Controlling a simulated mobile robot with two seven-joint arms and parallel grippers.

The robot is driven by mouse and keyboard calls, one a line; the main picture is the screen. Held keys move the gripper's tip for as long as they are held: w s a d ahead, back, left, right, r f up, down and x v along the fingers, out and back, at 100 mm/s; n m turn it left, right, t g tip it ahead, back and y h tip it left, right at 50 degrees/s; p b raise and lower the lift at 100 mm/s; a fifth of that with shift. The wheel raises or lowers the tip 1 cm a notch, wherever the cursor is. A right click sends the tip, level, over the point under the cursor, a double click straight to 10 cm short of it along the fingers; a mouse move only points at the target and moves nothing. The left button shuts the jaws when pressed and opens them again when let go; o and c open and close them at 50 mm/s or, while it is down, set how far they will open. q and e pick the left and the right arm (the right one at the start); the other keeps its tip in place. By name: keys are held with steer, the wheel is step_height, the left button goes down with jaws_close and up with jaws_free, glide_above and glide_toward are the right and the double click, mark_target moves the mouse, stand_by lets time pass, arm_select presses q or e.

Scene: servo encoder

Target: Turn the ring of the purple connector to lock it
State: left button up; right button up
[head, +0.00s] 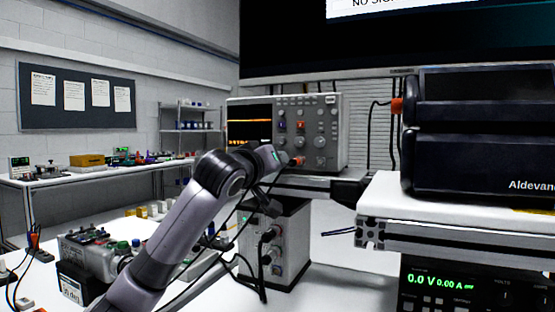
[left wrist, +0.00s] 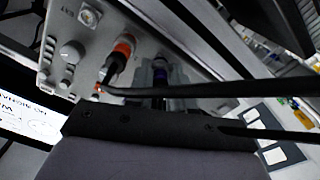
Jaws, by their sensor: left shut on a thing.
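The purple connector (left wrist: 159,73) shows as a small dark purple-blue piece in the left wrist view, at the edge of the instrument's front panel. My left gripper (left wrist: 160,66) is shut on it, with one grey finger on each side. The fingers and a dark cable hide most of the ring, so its turn position cannot be told. In the head view my left gripper (head: 272,158) is at the lower front of the oscilloscope (head: 334,130), and the purple connector is hidden there. My right gripper is not in view.
An orange connector (left wrist: 125,46) sits on the panel beside my left gripper, with a dark plug on it. Black cables cross close over my gripper. A grey box (head: 292,245) with cables stands below the oscilloscope. A white shelf (head: 460,215) with black equipment is at the right.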

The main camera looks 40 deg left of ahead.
arm_select(q)
steer(key=shift+m+p, duration=1.8)
steer(key=shift+m, duration=1.1)
steer(key=shift+m+p, duration=0.65)
steer(key=shift+m, duration=0.35)
steer(key=shift+m+p, duration=0.65)
steer(key=shift+m, duration=0.55)
steer(key=o, duration=0.6)
